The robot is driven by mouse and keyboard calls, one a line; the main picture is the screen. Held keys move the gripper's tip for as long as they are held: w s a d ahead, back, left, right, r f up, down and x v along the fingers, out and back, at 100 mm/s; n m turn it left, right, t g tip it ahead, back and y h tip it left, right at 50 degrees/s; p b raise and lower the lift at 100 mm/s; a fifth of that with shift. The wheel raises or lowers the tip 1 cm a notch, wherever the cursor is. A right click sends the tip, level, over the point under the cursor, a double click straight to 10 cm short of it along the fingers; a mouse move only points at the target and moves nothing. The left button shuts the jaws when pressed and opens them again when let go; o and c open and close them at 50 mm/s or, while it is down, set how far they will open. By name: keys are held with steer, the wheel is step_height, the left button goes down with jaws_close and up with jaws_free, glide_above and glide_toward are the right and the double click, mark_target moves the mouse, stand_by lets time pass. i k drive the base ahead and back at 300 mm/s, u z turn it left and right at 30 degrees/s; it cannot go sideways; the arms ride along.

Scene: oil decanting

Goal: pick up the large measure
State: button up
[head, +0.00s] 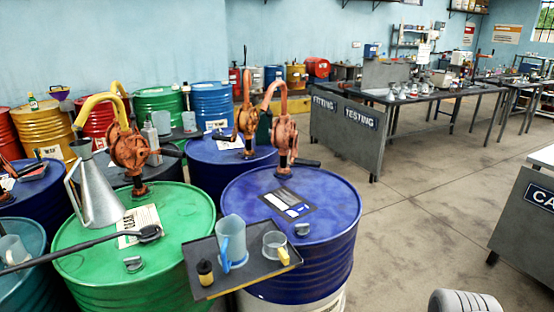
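On a dark tray (205,252) in the head view stands a tall translucent measure with a blue handle (231,238), upright. To its right is a shorter, wider measure with a yellow handle (275,244). A small black and yellow object (205,272) stands at the tray's left front. A larger grey metal conical can with a handle (97,195) stands tilted-looking at the left edge of the green drum (185,212). My gripper is not in view.
The tray overlaps the fronts of the green drum and a blue drum (335,208). Rusty hand pumps (284,135) rise from the drums. A dark bar (80,248) crosses the green drum from the left. Open floor (420,215) lies right.

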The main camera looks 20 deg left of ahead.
mark_target(102, 208)
steer(key=u, duration=0.6)
steer(key=i, duration=1)
steer(key=u, duration=0.05)
steer(key=k, duration=0.45)
steer(key=u, duration=2.5)
steer(key=k, duration=0.75)
steer(key=z, duration=0.85)
steer(key=i, duration=1)
steer(key=u, duration=0.05)
